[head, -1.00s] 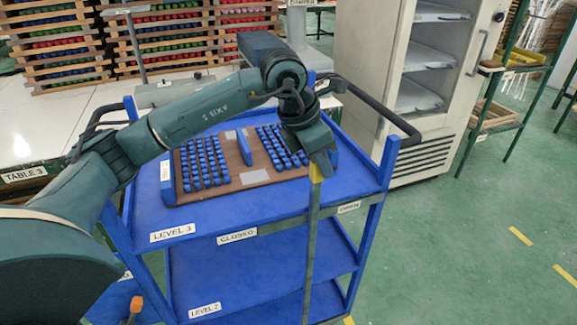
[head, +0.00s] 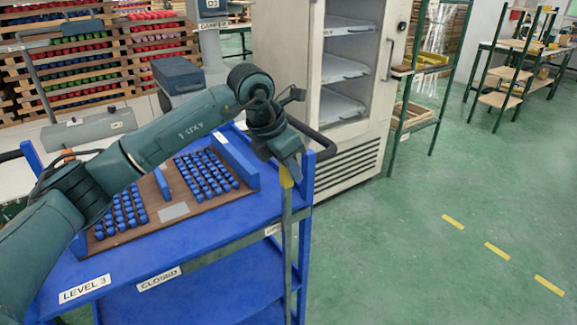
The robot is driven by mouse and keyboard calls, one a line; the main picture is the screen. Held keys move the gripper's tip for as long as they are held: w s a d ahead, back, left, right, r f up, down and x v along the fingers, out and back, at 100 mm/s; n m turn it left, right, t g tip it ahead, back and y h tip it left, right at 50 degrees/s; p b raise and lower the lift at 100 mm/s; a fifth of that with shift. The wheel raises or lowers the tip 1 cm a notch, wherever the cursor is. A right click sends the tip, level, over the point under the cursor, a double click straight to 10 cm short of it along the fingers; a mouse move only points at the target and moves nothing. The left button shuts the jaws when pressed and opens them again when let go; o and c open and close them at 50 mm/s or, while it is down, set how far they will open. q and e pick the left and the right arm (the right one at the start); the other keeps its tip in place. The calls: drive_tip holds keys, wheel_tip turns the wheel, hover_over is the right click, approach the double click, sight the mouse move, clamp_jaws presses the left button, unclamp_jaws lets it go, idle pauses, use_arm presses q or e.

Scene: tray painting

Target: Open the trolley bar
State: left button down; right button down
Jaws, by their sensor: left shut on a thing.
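The blue trolley (head: 215,262) stands at the lower left, with a "LEVEL 3" label and a "CLOSED" label (head: 158,279) on its near edge. The trolley bar (head: 287,245) is a thin, upright grey-olive bar with a yellow top, at the trolley's right end. A partly covered white label (head: 272,229) lies directly beside the bar. My left gripper (head: 287,168) is shut on the bar's yellow top. Its fingertips are partly hidden by the gripper body. My right gripper is out of view.
A brown board (head: 174,211) with rows of blue pieces lies on the trolley top. A white cabinet (head: 310,100) with shelves stands behind the trolley. Green racks (head: 420,80) stand right of it. Green floor with yellow dashes is clear at right.

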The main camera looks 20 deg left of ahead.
use_arm(q)
drive_tip(key=c, duration=1.2)
unclamp_jaws()
drive_tip(key=shift+c, duration=0.2)
drive_tip(key=v, duration=1.3)
drive_tip(key=shift+a, duration=0.1)
drive_tip(key=shift+r, duration=0.1)
